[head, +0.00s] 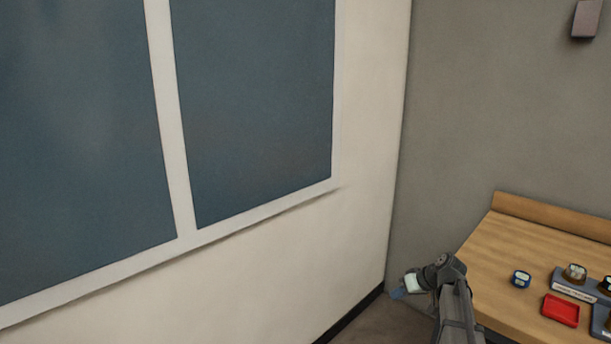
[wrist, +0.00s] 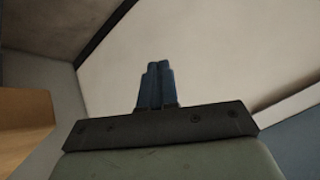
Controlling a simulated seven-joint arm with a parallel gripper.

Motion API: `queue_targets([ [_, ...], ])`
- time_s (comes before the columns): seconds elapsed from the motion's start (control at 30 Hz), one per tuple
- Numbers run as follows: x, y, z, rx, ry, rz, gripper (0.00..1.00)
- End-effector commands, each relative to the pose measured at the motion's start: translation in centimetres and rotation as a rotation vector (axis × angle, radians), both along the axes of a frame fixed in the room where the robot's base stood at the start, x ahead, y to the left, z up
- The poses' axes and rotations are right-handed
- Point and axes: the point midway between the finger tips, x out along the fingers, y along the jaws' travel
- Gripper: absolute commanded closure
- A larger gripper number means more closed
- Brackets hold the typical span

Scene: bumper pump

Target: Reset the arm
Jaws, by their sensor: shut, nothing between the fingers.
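My gripper (wrist: 158,68) shows in the wrist view with its two blue fingers together and nothing between them. In the head view my gripper (head: 398,294) is small, at the end of my arm, left of the wooden table (head: 500,250) and apart from it. It is in front of the room corner, over the floor.
A window (head: 255,110) fills the left wall. In the wrist view a wooden edge (wrist: 25,108) shows at left.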

Motion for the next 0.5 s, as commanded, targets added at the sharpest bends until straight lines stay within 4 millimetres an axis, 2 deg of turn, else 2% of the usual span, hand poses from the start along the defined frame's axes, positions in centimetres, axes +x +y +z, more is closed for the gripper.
queue_targets([
  [0.03,-0.7,2.6,-1.5,-0.003,0.017,0.042,1.00],
  [0.1,-1.9,5.5,-4.1,-0.012,0.052,0.087,1.00],
  [0.13,-2.4,6.4,-5.3,-0.015,0.069,0.096,1.00],
  [0.3,-5.5,9.1,-11.3,-0.034,0.180,0.101,1.00],
  [0.5,-9.8,10.5,-17.9,-0.062,0.316,0.068,1.00],
])
